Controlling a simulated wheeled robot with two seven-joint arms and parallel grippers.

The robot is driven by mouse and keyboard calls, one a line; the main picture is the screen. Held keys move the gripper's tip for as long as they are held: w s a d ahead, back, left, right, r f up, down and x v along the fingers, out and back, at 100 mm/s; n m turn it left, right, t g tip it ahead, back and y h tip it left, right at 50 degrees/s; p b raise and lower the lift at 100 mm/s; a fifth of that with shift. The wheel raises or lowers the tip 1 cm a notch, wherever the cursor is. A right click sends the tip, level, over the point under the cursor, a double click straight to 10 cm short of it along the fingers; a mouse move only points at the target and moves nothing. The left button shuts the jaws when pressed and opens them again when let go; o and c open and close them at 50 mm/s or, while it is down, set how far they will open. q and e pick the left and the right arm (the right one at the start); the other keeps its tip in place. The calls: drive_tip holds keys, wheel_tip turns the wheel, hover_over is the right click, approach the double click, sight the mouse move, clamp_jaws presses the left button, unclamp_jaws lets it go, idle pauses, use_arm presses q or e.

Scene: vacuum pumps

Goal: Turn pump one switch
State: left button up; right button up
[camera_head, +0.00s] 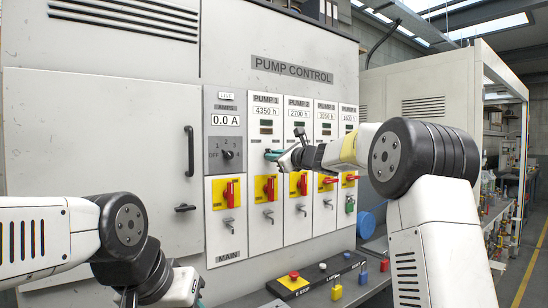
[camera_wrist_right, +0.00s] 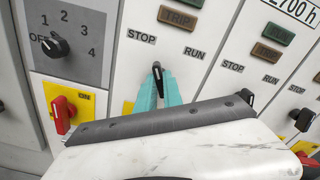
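The pump one switch (camera_wrist_right: 157,70) is a small black knob with a white mark below the STOP and RUN labels in the right wrist view. It points up, toward the STOP side. My right gripper (camera_wrist_right: 160,92) has its teal fingertips close together on both sides of the knob and looks shut on it. In the head view my right gripper (camera_head: 273,155) reaches the pump 1 panel (camera_head: 264,220) from the right and hides the knob. My left arm is at the lower left; its gripper is mostly cut off by the bottom edge, and its fingers are unclear.
A selector dial (camera_wrist_right: 54,45) and a red main switch (camera_wrist_right: 62,114) are left of pump 1. The pump 2 knob (camera_wrist_right: 248,97) is close on the right. Red-and-yellow switches line the lower panel. A shelf with an emergency stop (camera_head: 293,277) and padlocks (camera_head: 336,292) juts out below.

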drive_tip(key=o, duration=0.5)
drive_tip(key=shift+s, duration=0.1)
drive_tip(key=shift+v, duration=0.9)
drive_tip(key=shift+d, duration=0.1)
drive_tip(key=shift+v, duration=2.95)
